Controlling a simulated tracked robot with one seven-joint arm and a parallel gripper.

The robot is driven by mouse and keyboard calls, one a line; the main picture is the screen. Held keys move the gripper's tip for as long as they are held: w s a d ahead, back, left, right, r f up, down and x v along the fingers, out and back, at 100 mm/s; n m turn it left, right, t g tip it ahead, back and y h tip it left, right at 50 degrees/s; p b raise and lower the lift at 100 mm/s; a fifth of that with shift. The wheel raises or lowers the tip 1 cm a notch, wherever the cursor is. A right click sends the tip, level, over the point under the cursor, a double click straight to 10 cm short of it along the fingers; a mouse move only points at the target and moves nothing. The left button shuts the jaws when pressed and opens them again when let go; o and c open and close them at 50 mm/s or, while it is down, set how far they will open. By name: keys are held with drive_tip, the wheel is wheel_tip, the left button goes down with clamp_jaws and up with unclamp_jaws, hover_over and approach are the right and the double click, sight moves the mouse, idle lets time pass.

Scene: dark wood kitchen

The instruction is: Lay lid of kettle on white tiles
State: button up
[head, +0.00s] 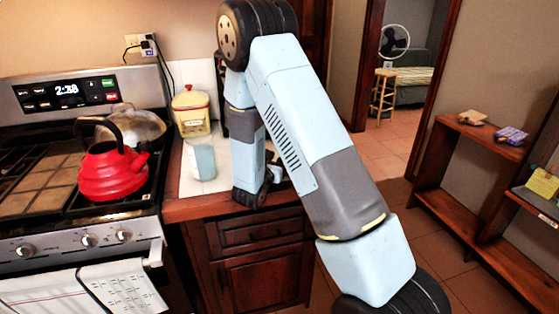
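The red kettle (112,172) stands upright on the stove's right side, with a black arched handle over it and its spout to the right. Its lid is too small to make out clearly under the handle. The white tiles (191,187) form a pale patch on the wooden counter to the right of the stove. My gripper (275,170) is low over the right part of the counter, to the right of the kettle and apart from it. My arm partly hides it, and I cannot tell whether its fingers are open or shut.
Brown tiles (40,185) cover the stove's left. A wooden shelf (470,205) stands at right.

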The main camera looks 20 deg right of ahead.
drive_tip(key=shift+s+r, duration=0.1)
drive_tip(key=v, duration=1.1)
drive_tip(key=shift+s+a+r, duration=0.2)
drive_tip(key=shift+a+r, duration=0.05)
drive_tip(key=shift+r, duration=0.05)
drive_tip(key=s+d+r+m+g, duration=1.3)
drive_tip(key=s+d+m, duration=0.1)
drive_tip(key=m, duration=0.2)
drive_tip(key=s+a+r+m+t+y, duration=0.2)
drive_tip(key=s+a+r+m+y, duration=0.1)
drive_tip(key=s+r+m+y, duration=0.2)
drive_tip(key=s+a+r+m+t+y, duration=0.2)
drive_tip(key=s+r+m+y, duration=0.4)
drive_tip(key=s, duration=0.3)
drive_tip(key=shift+a+r+m+t+y, duration=0.3)
drive_tip(key=shift+a+m+t, duration=0.1)
drive_tip(key=shift+a+m, duration=0.15)
